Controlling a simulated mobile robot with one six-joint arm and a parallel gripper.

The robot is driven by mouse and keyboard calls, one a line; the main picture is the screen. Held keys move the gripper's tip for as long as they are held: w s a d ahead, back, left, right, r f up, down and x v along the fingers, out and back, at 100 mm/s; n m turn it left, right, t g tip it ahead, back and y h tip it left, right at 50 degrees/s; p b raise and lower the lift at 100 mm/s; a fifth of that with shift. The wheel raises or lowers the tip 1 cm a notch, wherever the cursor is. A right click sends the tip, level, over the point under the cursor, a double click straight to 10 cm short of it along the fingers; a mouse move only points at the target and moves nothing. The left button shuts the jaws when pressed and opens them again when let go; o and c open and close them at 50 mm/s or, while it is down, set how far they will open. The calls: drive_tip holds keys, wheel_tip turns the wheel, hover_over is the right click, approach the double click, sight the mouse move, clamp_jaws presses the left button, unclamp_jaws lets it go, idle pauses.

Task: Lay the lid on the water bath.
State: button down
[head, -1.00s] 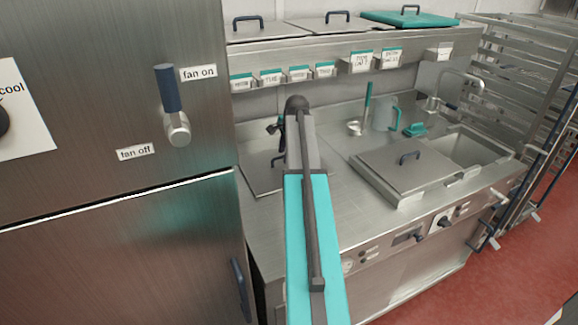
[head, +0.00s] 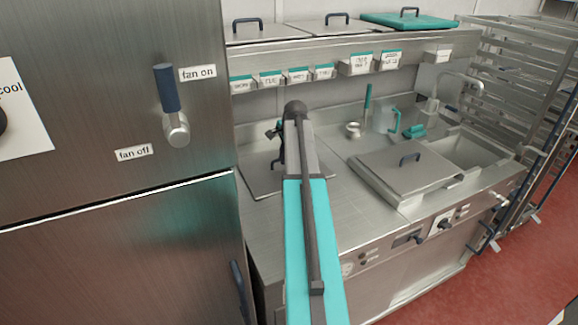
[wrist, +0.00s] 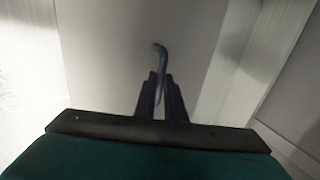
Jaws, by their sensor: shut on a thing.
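My gripper (wrist: 160,95) is shut on a blue handle (wrist: 160,58) that stands on a flat grey lid in the wrist view. In the head view my arm covers most of the gripper (head: 279,150). It is over a flat steel lid (head: 262,180) at the left of the counter. I cannot tell whether this lid touches what is under it. At the right of the counter, another steel lid (head: 385,170) with a dark handle lies beside an open basin (head: 478,150). No label shows which of these is the water bath.
A steel cabinet (head: 110,235) stands close on the left. A shelf (head: 300,58) with labelled bins and more lids runs above the counter. A rack (head: 525,80) is at the right.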

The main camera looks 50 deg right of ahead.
drive_tip(key=shift+r+p, duration=1.55)
drive_tip(key=shift+r, duration=1)
drive_tip(key=shift+w, duration=0.1)
drive_tip(key=shift+f+b, duration=1.5)
drive_tip(key=shift+f, duration=0.05)
